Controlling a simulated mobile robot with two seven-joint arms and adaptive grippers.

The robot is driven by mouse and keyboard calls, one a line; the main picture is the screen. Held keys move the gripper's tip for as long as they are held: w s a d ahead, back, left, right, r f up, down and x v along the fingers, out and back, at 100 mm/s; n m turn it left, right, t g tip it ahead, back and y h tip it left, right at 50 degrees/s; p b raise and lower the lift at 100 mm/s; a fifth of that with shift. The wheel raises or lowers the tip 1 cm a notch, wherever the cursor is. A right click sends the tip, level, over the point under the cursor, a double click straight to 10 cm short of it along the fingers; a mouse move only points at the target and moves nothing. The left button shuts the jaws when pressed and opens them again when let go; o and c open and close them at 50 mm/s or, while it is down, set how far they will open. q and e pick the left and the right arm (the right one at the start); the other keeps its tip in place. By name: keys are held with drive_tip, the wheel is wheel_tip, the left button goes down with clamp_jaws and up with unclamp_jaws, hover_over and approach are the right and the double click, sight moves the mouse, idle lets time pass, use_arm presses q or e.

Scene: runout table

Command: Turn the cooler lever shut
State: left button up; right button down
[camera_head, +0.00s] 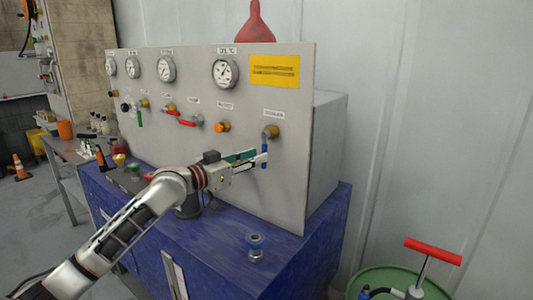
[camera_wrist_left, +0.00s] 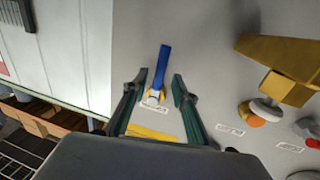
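The lever with the blue handle (camera_head: 264,156), which I take as the cooler lever, is on the grey panel's right side. Its handle hangs down from a brass-coloured valve body (camera_head: 271,131); the label above is too small to read. My left gripper (camera_head: 258,158) is at the handle, in front of the panel. In the left wrist view the picture is turned over, and the blue handle (camera_wrist_left: 164,62) points up between the two green fingers. The fingers of the left gripper (camera_wrist_left: 161,78) are apart, with a gap on each side of the handle. My right gripper is not in view.
The grey panel (camera_head: 240,190) also carries gauges, red levers (camera_head: 187,122) and an orange knob (camera_head: 222,127). A green drum (camera_head: 385,280) with a red-handled pump (camera_head: 432,251) is at front right.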

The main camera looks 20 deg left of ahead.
sight(265, 151)
use_arm(q)
drive_tip(key=shift+x, duration=2)
clamp_jaws()
